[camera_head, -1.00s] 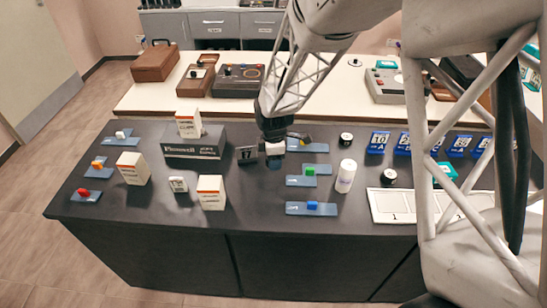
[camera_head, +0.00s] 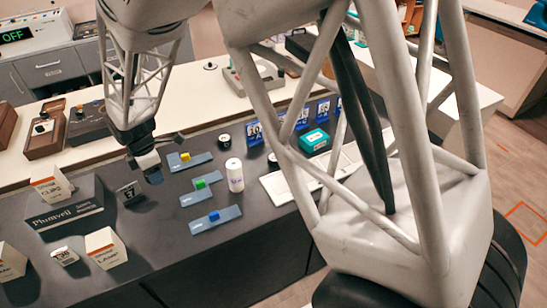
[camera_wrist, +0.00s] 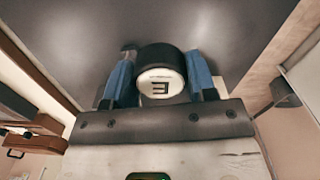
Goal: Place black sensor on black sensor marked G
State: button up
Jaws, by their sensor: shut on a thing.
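My gripper (camera_wrist: 161,85) is shut on a round black sensor (camera_wrist: 168,58) with a white face; in the wrist view its letter looks like a turned E. The blue fingers press on both its sides. In the head view my gripper (camera_head: 153,172) hangs over the dark table, left of the blue plates, and the held sensor is hard to make out there. A black round sensor with a pale top (camera_head: 224,141) stands behind the white bottle. A similar dark round thing (camera_head: 273,161) is further right, partly behind my arm. Their letters are too small to read.
A white bottle (camera_head: 234,175) stands right of blue plates with yellow, green and blue blocks. A small dark 17 sign (camera_head: 129,191) and the Plumwell box (camera_head: 65,210) are left of my gripper. A teal box (camera_head: 315,140) and white numbered strip (camera_head: 283,184) lie right.

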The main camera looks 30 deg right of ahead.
jog(key=shift+s+d+r, duration=0.1)
jog(key=shift+d+r, duration=0.15)
jog(key=shift+r, duration=0.3)
jog(key=shift+d+r, duration=0.25)
jog(key=shift+r, duration=0.3)
jog(key=s+d, duration=0.5)
jog(key=d, duration=0.6)
jog(key=s+d, duration=0.6)
jog(key=d, duration=0.5)
jog(key=s+d, duration=0.5)
jog(key=d, duration=0.6)
jog(key=shift+d+f, duration=0.2)
jog(key=shift+f, duration=2.4)
send_over(275, 158)
jog(key=shift+s+d+f, duration=0.1)
jog(key=shift+f, duration=0.6)
